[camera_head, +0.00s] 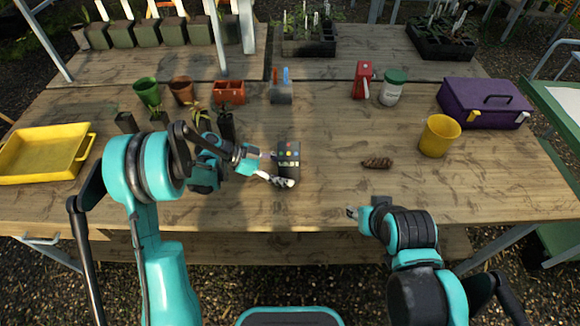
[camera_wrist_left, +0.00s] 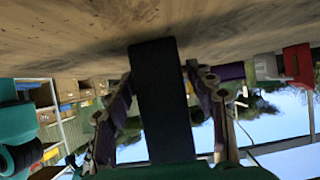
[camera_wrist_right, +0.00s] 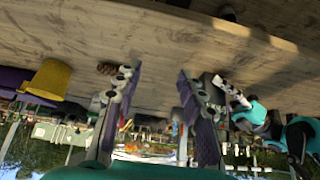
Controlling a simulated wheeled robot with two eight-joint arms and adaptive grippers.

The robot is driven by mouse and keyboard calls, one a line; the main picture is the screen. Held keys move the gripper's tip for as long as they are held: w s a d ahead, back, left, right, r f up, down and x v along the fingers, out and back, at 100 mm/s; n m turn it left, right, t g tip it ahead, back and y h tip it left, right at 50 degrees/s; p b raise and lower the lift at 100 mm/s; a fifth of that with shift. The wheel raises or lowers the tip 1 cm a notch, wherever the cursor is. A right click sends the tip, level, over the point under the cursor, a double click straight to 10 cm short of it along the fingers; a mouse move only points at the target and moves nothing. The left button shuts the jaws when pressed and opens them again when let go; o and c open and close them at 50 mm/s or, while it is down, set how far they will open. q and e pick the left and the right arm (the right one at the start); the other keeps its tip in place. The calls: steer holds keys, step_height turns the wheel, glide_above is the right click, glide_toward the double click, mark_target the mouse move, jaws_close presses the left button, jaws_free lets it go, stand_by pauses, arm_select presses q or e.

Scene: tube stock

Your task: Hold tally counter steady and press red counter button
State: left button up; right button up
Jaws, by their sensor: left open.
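The tally counter (camera_head: 289,160) is a dark upright block with small coloured buttons on its face, standing on the table near its middle. Which button is the red one is too small to tell. My left gripper (camera_head: 276,168) is at its left and near side, fingers apart. In the left wrist view the dark counter (camera_wrist_left: 165,100) stands between the two open fingers, with slim gaps showing beside it. My right gripper (camera_head: 352,212) is low at the table's front edge, to the right of the counter. In the right wrist view its fingers (camera_wrist_right: 158,85) are apart and empty.
A brown pine cone (camera_head: 377,162) lies right of the counter, with a yellow pot (camera_head: 439,135) and purple toolbox (camera_head: 484,103) beyond. Small dark pots (camera_head: 226,126) stand behind my left gripper. A yellow tray (camera_head: 45,152) is far left. The table between counter and pine cone is clear.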

arm_select(q)
steer(key=c, duration=0.7)
steer(key=shift+c, duration=0.2)
arm_select(e)
jaws_close()
stand_by(0.7)
